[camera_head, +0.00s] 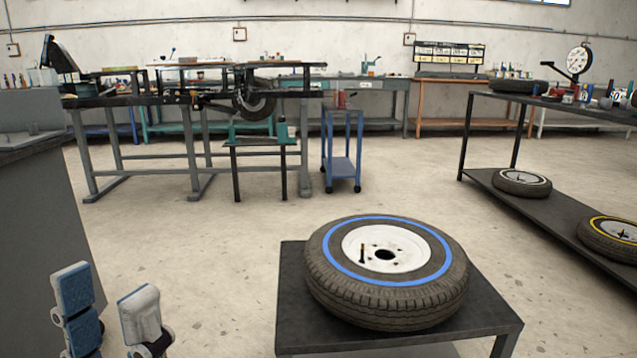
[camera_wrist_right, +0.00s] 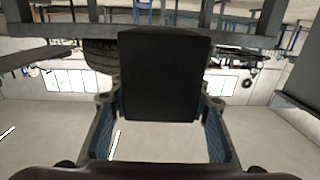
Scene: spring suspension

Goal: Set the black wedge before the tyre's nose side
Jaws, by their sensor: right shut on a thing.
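The black wedge (camera_wrist_right: 163,75) shows in the right wrist view as a dark block between the fingertips of my right gripper (camera_wrist_right: 163,115), which is shut on it. The right gripper and the wedge are not in the head view. A dark tyre (camera_wrist_right: 101,55) is partly hidden behind the wedge in the right wrist view. In the head view, a wheel with its tyre (camera_head: 256,108) sits upright in the grey frame at the back left. My left gripper (camera_head: 108,308) is open and empty at the lower left.
A blue-ringed tyre (camera_head: 328,270) lies flat on a low black table (camera_head: 294,318) in front. A blue trolley (camera_head: 342,168) and a green-topped stand (camera_head: 260,140) are near the frame. More tyres (camera_head: 521,183) lie on the right-hand shelf. Floor between is clear.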

